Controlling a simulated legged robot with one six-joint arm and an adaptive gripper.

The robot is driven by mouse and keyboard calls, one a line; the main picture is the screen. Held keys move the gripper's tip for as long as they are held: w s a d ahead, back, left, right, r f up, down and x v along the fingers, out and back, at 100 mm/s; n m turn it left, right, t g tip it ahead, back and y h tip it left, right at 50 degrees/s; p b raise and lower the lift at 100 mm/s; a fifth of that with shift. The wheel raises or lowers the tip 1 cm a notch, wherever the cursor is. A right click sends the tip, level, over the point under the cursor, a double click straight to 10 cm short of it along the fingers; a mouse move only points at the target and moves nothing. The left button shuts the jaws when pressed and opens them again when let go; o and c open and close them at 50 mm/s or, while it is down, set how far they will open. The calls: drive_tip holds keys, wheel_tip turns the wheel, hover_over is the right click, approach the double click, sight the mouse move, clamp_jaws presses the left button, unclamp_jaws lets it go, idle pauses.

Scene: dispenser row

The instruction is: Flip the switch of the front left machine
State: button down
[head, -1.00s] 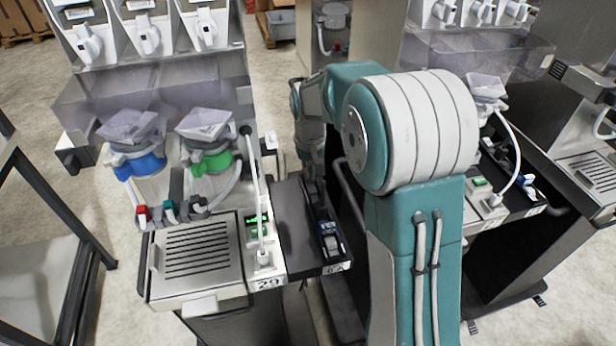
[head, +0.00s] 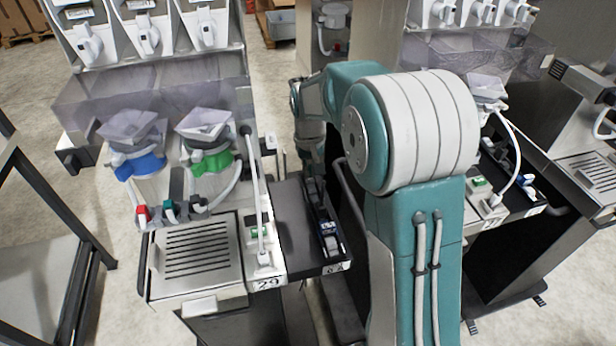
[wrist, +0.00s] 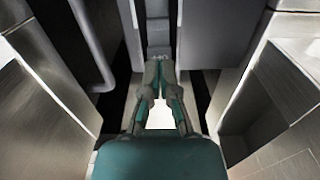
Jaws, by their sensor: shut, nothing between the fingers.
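The front left machine, marked 29 (head: 267,284), stands left of my arm in the head view. It has a grey drip grate (head: 198,250) and a narrow white control strip (head: 272,262) with a small green part (head: 254,232). I cannot tell for certain which part is the switch. My gripper shows in the wrist view (wrist: 160,62), its fingers together and empty, over a gap between grey panels. In the head view the forearm hangs down right of the machine, behind the dark side tray, and the fingertips cannot be made out. No contact with the machine shows.
Blue (head: 140,166) and green (head: 210,162) collared containers stand behind the grate. Another machine (head: 480,185) stands at the right. Dark tubular rails (head: 352,190) run close to my arm.

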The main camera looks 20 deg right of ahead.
sight(310, 181)
drive_tip(key=shift+r, duration=2.95)
drive_tip(key=shift+s+r, duration=0.15)
drive_tip(key=shift+r, duration=0.05)
drive_tip(key=s+r+t, duration=0.3)
drive_tip(key=s+r, duration=0.5)
drive_tip(key=s, duration=0.6)
drive_tip(key=s+t, duration=0.2)
drive_tip(key=s, duration=1)
drive_tip(key=shift+s+f+t, duration=0.3)
drive_tip(key=shift+s+f, duration=0.1)
drive_tip(key=shift+f, duration=0.05)
